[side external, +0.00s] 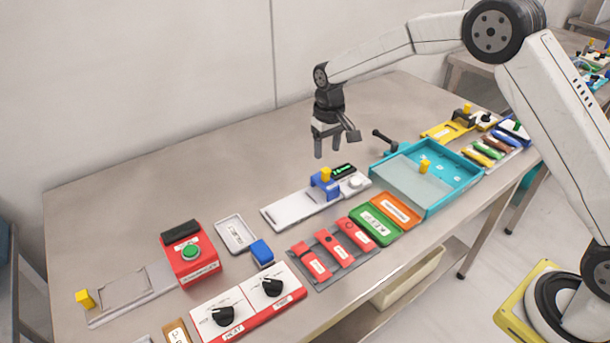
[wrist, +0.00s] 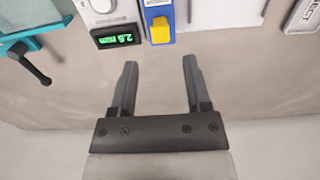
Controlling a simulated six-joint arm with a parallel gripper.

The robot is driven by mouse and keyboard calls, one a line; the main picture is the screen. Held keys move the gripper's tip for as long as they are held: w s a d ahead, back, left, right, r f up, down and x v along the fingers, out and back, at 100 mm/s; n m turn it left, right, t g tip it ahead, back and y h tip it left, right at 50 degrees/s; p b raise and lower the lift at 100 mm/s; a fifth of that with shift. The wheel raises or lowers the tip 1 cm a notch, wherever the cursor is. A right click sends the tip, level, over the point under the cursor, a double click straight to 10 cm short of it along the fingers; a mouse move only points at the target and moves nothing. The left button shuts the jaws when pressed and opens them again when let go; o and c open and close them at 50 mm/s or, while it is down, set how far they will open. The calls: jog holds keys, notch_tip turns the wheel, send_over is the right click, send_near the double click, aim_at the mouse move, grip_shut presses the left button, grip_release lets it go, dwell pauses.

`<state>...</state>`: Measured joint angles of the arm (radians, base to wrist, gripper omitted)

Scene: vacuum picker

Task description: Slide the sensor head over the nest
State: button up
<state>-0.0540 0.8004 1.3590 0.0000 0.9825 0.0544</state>
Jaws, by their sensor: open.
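The sensor head is a blue block (side external: 323,190) with a yellow knob (side external: 325,174) on a white rail base (side external: 287,211) in the middle of the table. It also shows in the wrist view as a blue piece (wrist: 157,12) with a yellow knob (wrist: 161,31). A small green-lit display (side external: 343,170) sits beside it. It reads about 2.8 mm in the wrist view (wrist: 117,37). My gripper (side external: 326,148) is open and empty, above the table behind the blue block. In the wrist view its fingers (wrist: 158,75) point toward the yellow knob, apart from it. I cannot make out the nest clearly.
A teal tray (side external: 450,198) with a clear lid and black handle (side external: 384,138) stands to the right. Red, green and orange labelled blocks (side external: 377,222) lie in front. A red button box (side external: 190,255) and a dial panel (side external: 248,305) are left. The back of the table is clear.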

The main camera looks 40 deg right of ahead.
aim_at(326, 171)
jog(key=shift+f, duration=0.15)
jog(key=shift+f, duration=3.75)
grip_shut()
